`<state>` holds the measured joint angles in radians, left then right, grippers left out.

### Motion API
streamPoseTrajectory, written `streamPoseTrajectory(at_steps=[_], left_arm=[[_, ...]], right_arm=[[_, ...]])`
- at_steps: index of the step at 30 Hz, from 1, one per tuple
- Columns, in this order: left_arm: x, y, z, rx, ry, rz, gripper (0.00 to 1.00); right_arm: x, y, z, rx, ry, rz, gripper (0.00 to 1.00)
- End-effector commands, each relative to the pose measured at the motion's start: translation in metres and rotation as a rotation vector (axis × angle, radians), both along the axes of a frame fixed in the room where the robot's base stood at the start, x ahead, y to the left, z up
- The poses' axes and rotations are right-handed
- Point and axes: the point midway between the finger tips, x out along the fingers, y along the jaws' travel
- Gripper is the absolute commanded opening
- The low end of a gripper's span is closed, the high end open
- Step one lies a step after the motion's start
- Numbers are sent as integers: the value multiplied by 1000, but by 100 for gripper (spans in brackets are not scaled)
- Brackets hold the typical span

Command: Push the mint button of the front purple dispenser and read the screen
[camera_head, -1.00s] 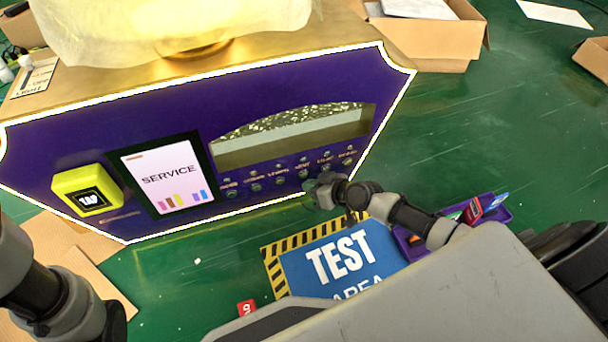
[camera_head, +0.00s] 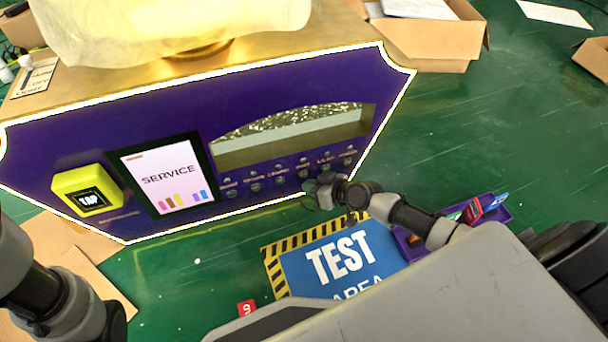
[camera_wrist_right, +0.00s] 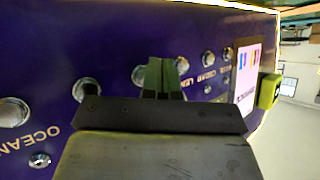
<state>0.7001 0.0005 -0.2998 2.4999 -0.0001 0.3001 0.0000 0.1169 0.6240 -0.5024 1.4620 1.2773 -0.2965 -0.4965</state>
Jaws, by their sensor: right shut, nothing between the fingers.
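The purple dispenser (camera_head: 130,135) stands at the left and centre of the head view, with a row of small round buttons (camera_head: 255,187) under its window. Their labels are too small to read there. In the wrist view, the button labels OCEAN (camera_wrist_right: 38,138) and CEDAR (camera_wrist_right: 207,75) can be read; I cannot make out a mint label. The screen (camera_head: 166,175) reads SERVICE above coloured bars. My right gripper (camera_head: 318,189) is at the right part of the button row. Its fingers (camera_wrist_right: 163,76) are shut and empty, in front of the panel and hiding part of it; contact is unclear. My left gripper is out of view.
A yellow reader (camera_head: 88,192) showing TAP is left of the screen. A blue TEST AREA mat (camera_head: 345,258) lies on the green floor, with a purple tray (camera_head: 492,213) of cards to its right. Cardboard boxes (camera_head: 430,38) stand behind. The floor at the right is open.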

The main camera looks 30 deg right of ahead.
Motion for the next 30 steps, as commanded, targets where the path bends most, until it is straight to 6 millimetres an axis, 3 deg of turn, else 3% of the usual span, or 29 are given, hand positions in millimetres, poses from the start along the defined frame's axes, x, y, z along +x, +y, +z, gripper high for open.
streamPoseTrajectory(at_steps=[30], left_arm=[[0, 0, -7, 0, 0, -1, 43]], right_arm=[[8, -1, 0, 0, 0, 0, 0]])
